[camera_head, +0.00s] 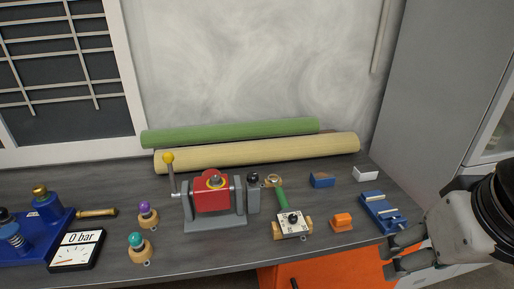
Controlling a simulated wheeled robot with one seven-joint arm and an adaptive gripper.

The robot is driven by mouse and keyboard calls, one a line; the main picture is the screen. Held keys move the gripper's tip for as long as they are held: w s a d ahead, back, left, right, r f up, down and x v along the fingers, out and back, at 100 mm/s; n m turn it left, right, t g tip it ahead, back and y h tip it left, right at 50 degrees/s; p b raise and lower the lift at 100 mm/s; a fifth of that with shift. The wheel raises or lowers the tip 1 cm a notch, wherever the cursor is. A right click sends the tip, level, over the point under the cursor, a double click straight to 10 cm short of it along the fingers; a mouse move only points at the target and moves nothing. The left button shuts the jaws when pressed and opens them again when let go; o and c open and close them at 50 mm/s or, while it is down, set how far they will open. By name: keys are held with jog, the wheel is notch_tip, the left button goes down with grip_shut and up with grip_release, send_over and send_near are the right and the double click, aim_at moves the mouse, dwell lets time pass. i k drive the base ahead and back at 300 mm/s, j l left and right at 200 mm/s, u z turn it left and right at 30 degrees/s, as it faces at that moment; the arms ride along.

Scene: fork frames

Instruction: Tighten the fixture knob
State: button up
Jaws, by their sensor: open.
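A grey fixture (215,224) stands mid-table and holds a red block (211,200) with a yellow ring on top. A lever with a yellow ball (168,158) rises at its left. A black knob (253,178) sits on a grey block at its right. Another black knob (292,217) sits on a white plate over a wooden piece, farther right. I cannot tell which is the fixture knob, or how tight either is. My gripper (389,254) is at the lower right, open and empty, fingers pointing left, well apart from both knobs.
A blue tool (374,210) lies close to my gripper, with an orange block (342,222) left of it. A blue device (38,235), a gauge (76,250) and two knobbed wooden pieces (148,215) stand left. Two rolls (260,152) lie along the wall. An orange cabinet (320,273) is below the table.

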aim_at(252, 178)
jog(key=i+j+z, duration=0.2)
jog(key=i, duration=0.2)
jog(key=i+j+z, duration=0.2)
jog(key=i+j, duration=0.2)
